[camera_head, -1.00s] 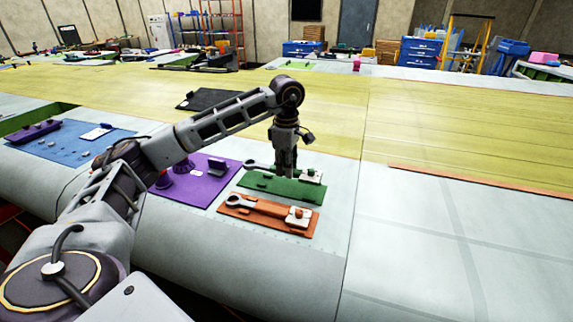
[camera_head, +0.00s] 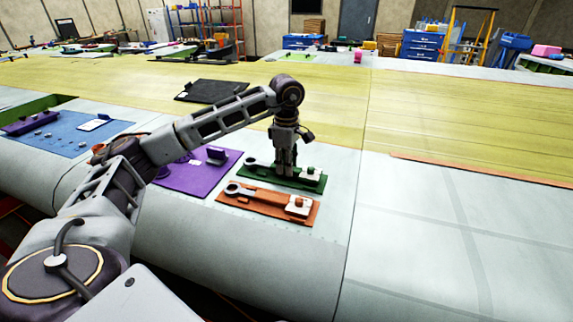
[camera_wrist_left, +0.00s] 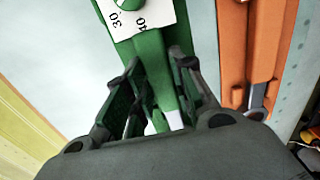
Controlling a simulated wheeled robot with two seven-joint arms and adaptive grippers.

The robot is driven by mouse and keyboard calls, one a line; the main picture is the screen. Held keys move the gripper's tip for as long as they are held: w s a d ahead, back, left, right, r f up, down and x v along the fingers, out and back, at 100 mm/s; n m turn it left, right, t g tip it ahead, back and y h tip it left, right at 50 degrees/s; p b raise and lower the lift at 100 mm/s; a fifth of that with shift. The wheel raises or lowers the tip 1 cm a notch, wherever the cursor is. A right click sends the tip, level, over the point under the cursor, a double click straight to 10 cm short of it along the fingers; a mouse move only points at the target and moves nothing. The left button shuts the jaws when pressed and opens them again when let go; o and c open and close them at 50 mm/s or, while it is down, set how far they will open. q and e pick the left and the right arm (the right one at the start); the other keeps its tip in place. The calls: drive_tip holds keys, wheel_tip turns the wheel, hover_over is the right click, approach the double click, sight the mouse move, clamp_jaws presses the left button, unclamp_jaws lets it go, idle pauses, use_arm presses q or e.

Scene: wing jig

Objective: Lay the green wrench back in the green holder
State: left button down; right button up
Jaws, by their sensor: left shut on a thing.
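The green wrench (camera_head: 253,162) has a pale ring end at its left and lies along the green holder (camera_head: 314,186). My left gripper (camera_head: 286,172) points straight down and is shut on the wrench's green handle. In the left wrist view the green handle (camera_wrist_left: 160,80) runs between the two fingers (camera_wrist_left: 155,110). The white block marked 30 and 40 (camera_wrist_left: 140,18) is at the far end. The fingers hide the middle of the handle. I cannot tell whether the wrench touches the holder's bed. My right gripper is not in view.
An orange holder (camera_head: 235,202) with an orange wrench (camera_head: 270,197) lies just in front of the green one. A purple board (camera_head: 190,180) lies to the left, partly behind my arm. The pale surface (camera_head: 430,240) to the right is clear.

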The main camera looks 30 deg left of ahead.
use_arm(q)
drive_tip(key=shift+f+b, duration=0.4)
drive_tip(key=shift+f, duration=0.15)
idle(0.4)
drive_tip(key=c, duration=1.1)
unclamp_jaws()
drive_tip(key=shift+r, duration=5.9)
drive_tip(key=shift+r, duration=0.1)
